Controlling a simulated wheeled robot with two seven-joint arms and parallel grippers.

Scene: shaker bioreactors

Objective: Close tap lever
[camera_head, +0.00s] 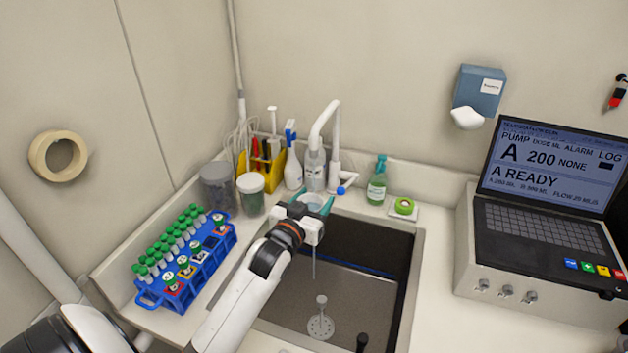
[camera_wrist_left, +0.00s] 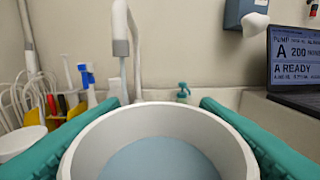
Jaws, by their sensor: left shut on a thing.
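The white tap (camera_head: 334,140) stands behind the sink with its spout bent over to the left; it also shows in the left wrist view (camera_wrist_left: 136,50). Its tap lever (camera_head: 349,181) is a short white handle at the base, pointing right, with a blue ball beside it. My left gripper (camera_head: 312,204) is shut with its teal fingers on a round white cup (camera_wrist_left: 160,112), at the sink's back edge in front of the tap. The cup holds pale blue liquid, or has a pale blue inside; I cannot tell which. A thin pale streak runs down below the spout and below the gripper. My right gripper is out of view.
The sink (camera_head: 417,270) has a grey drain piece (camera_head: 321,325). A spray bottle (camera_head: 293,165), two jars and a blue tube rack (camera_head: 215,255) stand left. A pump console (camera_head: 545,220) is at right.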

